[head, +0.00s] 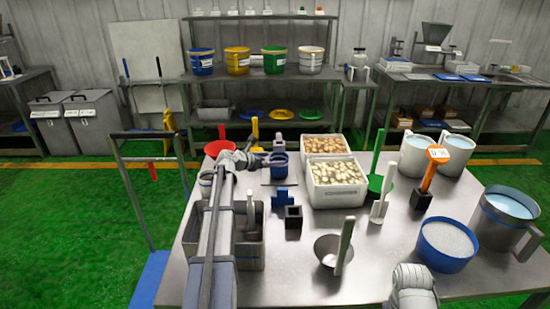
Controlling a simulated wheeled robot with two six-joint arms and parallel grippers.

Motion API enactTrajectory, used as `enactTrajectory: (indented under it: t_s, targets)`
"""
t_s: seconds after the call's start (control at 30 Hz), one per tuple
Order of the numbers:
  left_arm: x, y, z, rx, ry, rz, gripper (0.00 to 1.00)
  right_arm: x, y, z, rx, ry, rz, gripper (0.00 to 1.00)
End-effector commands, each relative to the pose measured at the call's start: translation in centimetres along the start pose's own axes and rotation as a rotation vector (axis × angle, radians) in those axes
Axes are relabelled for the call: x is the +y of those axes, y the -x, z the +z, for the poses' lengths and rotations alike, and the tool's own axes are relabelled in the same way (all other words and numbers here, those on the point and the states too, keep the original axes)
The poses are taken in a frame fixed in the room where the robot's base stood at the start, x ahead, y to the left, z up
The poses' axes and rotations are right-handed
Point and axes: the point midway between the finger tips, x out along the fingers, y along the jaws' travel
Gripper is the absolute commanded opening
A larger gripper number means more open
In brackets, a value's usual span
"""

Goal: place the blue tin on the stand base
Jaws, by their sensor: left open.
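A small dark blue tin (280,168) is at the back middle of the table in the head view. A thin dark flat plate, which looks like the stand base (266,184), shows just below and around it. I cannot tell if the tin's bottom touches the plate. My left gripper (268,160) reaches in from the left. Its jaws are open, right beside the tin's upper left side. The near finger partly overlaps the tin. Only a pale link of my right arm shows at the bottom edge; its gripper is out of view.
A blue block holder (282,196) and a black open box (293,217) stand in front of the tin. White crates (336,197) stand to its right, a grey bin (250,250) to its front left. A bowl (328,249) and blue-rimmed bucket (446,245) are nearer.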

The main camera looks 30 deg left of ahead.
Motion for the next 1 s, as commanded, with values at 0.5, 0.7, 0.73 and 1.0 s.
enactTrajectory:
  t_s: [0.5, 0.7, 0.73, 1.0]
  targets:
    - [-0.1, 8.9, 0.1, 0.0, 0.0, 0.001, 1.0, 0.3, 3.5, 0.2, 0.0, 0.0, 0.0, 0.5]
    - [0.0, 9.5, 0.0, -0.001, 0.0, 0.001, 1.0, 0.3, 3.6, 0.2, 0.0, -0.001, 0.0, 0.5]
    - [0.0, 9.5, 0.0, -0.001, 0.0, 0.001, 1.0, 0.3, 3.6, 0.2, 0.0, -0.001, 0.0, 0.5]
    - [0.0, 9.4, 0.0, -0.001, 0.0, 0.0, 1.0, 0.3, 3.6, 0.2, 0.0, 0.0, 0.0, 0.5]
